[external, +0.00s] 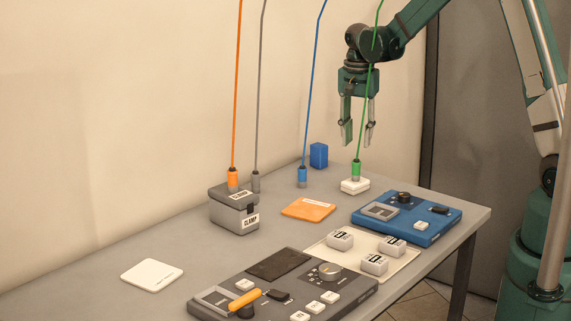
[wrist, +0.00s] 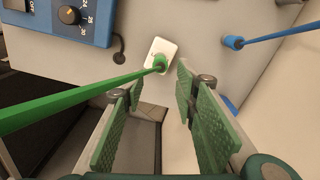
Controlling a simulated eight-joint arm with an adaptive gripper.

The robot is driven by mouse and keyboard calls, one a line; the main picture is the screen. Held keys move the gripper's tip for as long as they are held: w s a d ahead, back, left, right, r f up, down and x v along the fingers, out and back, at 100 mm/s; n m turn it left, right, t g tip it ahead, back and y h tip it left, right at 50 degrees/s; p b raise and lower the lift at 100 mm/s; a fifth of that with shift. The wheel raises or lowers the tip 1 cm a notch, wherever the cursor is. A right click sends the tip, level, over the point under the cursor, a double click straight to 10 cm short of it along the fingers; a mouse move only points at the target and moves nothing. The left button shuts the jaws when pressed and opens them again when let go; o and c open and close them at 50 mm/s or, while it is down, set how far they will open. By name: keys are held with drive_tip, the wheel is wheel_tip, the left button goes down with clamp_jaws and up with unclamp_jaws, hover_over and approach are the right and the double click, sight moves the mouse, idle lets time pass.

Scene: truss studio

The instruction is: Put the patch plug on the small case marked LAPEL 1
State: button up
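Several plugs hang on cables: an orange plug (external: 233,178) and a grey plug (external: 255,181) at the grey case, a blue plug (external: 302,176) at the table's back, and a green plug (external: 356,169) upright on a white block (external: 354,187). Which is the patch plug I cannot tell. Small white cases with dark labels (external: 340,239), (external: 392,247), (external: 375,264) sit on a cream tray (external: 407,263); their text is too small to read. My gripper (external: 358,143) is open and empty, above the green plug. In the wrist view the green plug (wrist: 159,63) lies just beyond the open fingertips.
The grey case (external: 232,214), an orange pad (external: 308,211), a white pad (external: 152,276) and a blue box (external: 318,155) also stand around. Cables hang from above.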

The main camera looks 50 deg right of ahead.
drive_tip(key=shift+r, duration=1.3)
drive_tip(key=shift+a+r, duration=0.1)
drive_tip(key=s+a+r+n+t, duration=0.3)
drive_tip(key=s+a+r+n, duration=0.4)
drive_tip(key=s+a+r, duration=0.6)
drive_tip(key=s+a+r+n+t, duration=0.1)
drive_tip(key=s+a+n+t, duration=0.1)
drive_tip(key=s, duration=0.7)
drive_tip(key=s+a+r+n+t, duration=0.2)
drive_tip(key=s+a+n, duration=0.3)
drive_tip(key=s, duration=0.5)
drive_tip(key=shift+r+n, duration=0.2)
drive_tip(key=shift+n, duration=0.3)
